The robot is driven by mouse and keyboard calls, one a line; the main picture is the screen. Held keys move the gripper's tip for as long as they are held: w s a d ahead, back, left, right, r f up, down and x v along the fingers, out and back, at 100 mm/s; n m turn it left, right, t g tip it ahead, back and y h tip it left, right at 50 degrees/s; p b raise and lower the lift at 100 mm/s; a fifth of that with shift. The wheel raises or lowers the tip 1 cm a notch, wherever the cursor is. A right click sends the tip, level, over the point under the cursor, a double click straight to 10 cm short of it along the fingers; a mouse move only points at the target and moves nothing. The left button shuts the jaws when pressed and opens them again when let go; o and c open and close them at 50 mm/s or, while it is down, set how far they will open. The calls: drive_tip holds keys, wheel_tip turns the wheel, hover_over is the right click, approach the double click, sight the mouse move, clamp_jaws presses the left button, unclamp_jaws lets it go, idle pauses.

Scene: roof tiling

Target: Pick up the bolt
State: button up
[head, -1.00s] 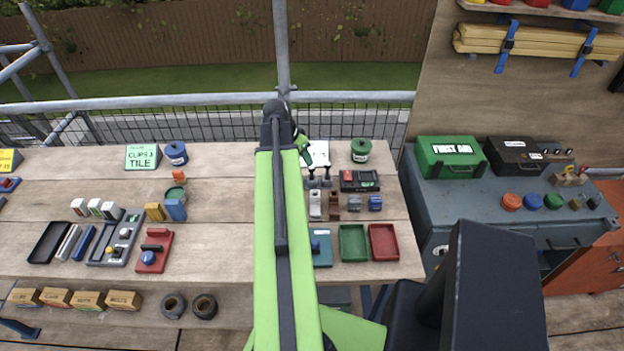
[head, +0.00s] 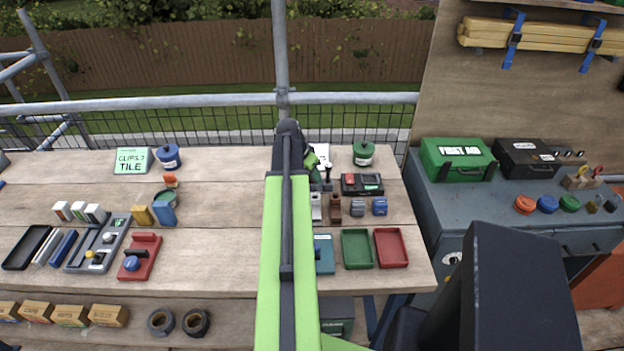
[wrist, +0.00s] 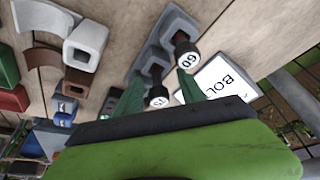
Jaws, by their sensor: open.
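Two black bolts with white, numbered round ends stand in grey holders in the wrist view. One bolt (wrist: 183,52) reads 60; the other bolt (wrist: 157,92) is nearer my gripper, its number hard to read. My gripper (wrist: 160,92) is open, with dark green fingers on either side of the nearer bolt's end; I cannot tell whether they touch it. A white sign (wrist: 222,82) starting "BOL" is beside them. In the head view, a dark bolt (head: 328,172) shows just right of my arm, which hides part of this area.
Grey and brown clips (head: 335,207) stand close to the bolts. A black tray with a red block (head: 362,190) is to the right. Green (head: 356,262) and red (head: 391,262) trays lie nearer. A green pot (head: 363,148) is behind. The bench's middle-left (head: 220,220) is clear.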

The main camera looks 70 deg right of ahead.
drive_tip(key=shift+c, duration=0.5)
clamp_jaws()
drive_tip(key=shift+r, duration=0.1)
wheel_tip(320, 180, up, 10)
drive_tip(key=p, duration=1)
drive_tip(key=shift+r, duration=0.1)
